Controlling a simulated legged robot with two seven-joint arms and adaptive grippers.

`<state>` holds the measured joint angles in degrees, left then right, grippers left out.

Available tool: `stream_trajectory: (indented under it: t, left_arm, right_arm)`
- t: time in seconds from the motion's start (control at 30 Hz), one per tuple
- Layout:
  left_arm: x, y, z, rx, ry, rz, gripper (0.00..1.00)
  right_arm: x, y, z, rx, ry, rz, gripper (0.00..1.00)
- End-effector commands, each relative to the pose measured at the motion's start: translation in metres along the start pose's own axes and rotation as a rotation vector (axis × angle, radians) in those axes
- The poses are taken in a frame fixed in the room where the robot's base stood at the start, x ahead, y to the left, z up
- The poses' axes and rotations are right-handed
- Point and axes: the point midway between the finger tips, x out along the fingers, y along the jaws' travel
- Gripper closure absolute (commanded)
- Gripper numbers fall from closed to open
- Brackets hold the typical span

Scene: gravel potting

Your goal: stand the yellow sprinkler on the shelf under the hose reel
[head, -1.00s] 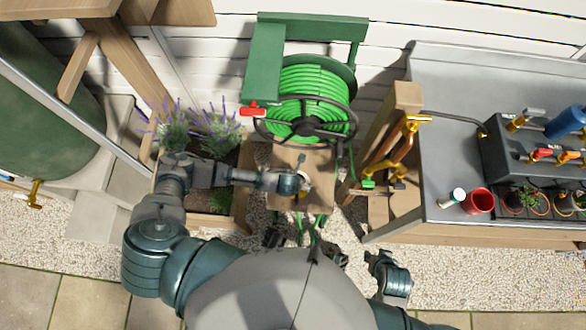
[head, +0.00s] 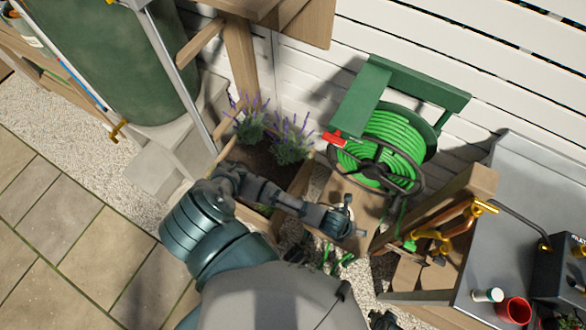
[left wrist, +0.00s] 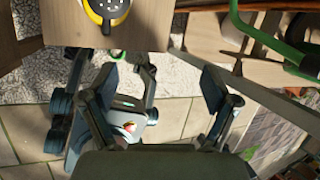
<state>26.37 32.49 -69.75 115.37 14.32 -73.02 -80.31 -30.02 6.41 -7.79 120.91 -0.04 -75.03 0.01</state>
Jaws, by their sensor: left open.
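The yellow sprinkler (left wrist: 107,12) shows at the top edge of the left wrist view, a grey perforated disc with a yellow rim, partly cut off. It is at a wooden board, which looks like the shelf (head: 352,192) under the hose reel (head: 385,150). The board also shows in the left wrist view (left wrist: 60,28). My left gripper (left wrist: 160,80) is open, with nothing between its fingers and the sprinkler apart from them. In the head view my left gripper (head: 345,222) is at the shelf's front edge. My right gripper (head: 382,320) barely shows at the bottom edge.
A planter with lavender (head: 290,145) stands left of the reel. A wooden post with brass taps (head: 455,230) stands to the right. Beyond it are a grey bench (head: 500,200), a red cup (head: 513,310) and a white-capped can (head: 487,295). A green tank (head: 120,60) stands at left.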

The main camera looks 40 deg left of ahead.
Motion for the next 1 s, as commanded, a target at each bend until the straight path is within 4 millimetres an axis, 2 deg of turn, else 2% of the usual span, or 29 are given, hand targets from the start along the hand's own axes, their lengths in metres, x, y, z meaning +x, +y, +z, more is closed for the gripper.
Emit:
stream_trajectory:
  t: [0.03,0.07,0.17,0.2,0.27,0.3,0.43,0.5,0.6,0.7,1.0]
  left_arm:
    - [-0.002,-0.01,-0.017,-0.242,0.035,-0.032,0.13]
    - [-0.004,-0.014,-0.02,-0.403,0.046,-0.045,0.13]
    - [-0.006,-0.002,-0.024,-0.959,0.067,-0.041,0.13]
    - [-0.006,0.012,-0.024,-1.181,0.063,-0.023,0.13]
    - [-0.005,0.043,-0.026,-1.497,0.036,0.018,0.13]
    - [-0.004,0.068,-0.029,-1.69,0.007,0.051,0.13]
    - [-0.009,0.148,-0.045,-2.174,-0.136,0.152,0.13]
    - [-0.013,0.18,-0.055,-2.332,-0.21,0.189,0.13]
    - [-0.018,0.204,-0.062,-2.444,-0.275,0.213,0.13]
    - [-0.02,0.211,-0.063,-2.475,-0.294,0.218,0.13]
    - [-0.019,0.21,-0.063,-2.471,-0.292,0.217,0.13]
  right_arm:
    - [0.0,0.0,0.0,0.0,0.0,0.0,0.6]
    - [0.0,0.0,0.0,0.0,0.0,-0.001,0.6]
    - [0.0,0.0,0.0,0.001,0.0,-0.001,0.6]
    - [0.0,-0.001,0.0,0.001,0.0,-0.001,0.6]
    - [0.0,-0.001,0.0,0.001,0.0,-0.001,0.6]
    - [0.0,-0.001,0.0,0.001,0.0,-0.002,0.6]
    - [0.0,-0.001,0.0,0.001,0.0,-0.002,0.6]
    - [0.0,-0.001,0.0,0.001,0.0,-0.002,0.6]
    - [0.0,-0.001,0.0,0.001,-0.001,-0.001,0.6]
    - [0.0,-0.001,0.0,0.001,-0.001,-0.001,0.6]
    - [0.0,0.0,0.0,0.001,0.0,-0.001,0.6]
